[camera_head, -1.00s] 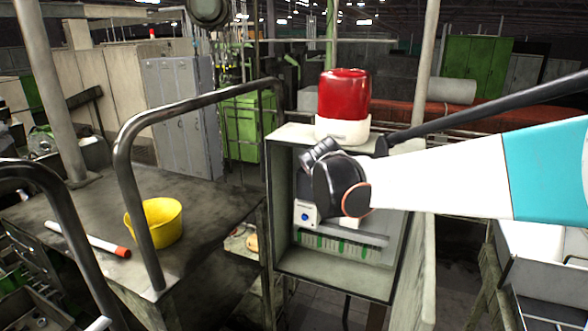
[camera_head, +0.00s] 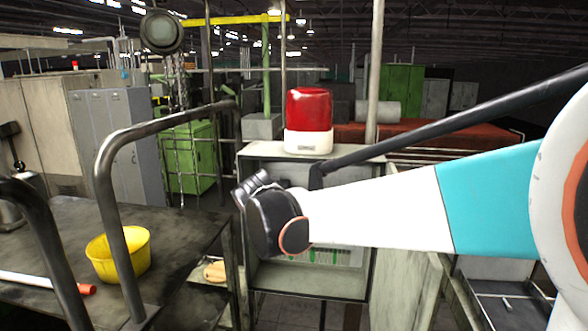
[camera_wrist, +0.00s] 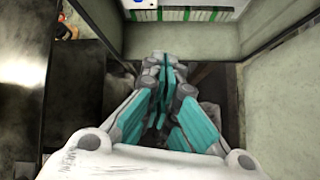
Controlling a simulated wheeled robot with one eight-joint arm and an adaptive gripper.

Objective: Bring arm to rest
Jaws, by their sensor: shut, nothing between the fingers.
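My arm reaches in from the right in the head view, with its dark wrist end in front of an open grey cabinet (camera_head: 300,282). In the wrist view my gripper (camera_wrist: 163,62) has its teal and grey fingers together, with nothing between them. The fingers point toward the cabinet's lower edge, below a panel of green and white strips (camera_wrist: 190,14). In the head view my wrist and arm hide part of the cabinet's inside, and the fingers do not show there.
A red beacon with a white base (camera_head: 309,120) stands on the cabinet. A dark table (camera_head: 175,225) at left holds a yellow bucket (camera_head: 119,255) and a white tube with a red end (camera_head: 45,283). Bent metal rails (camera_head: 105,170) rise there. Floor shows beneath the cabinet.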

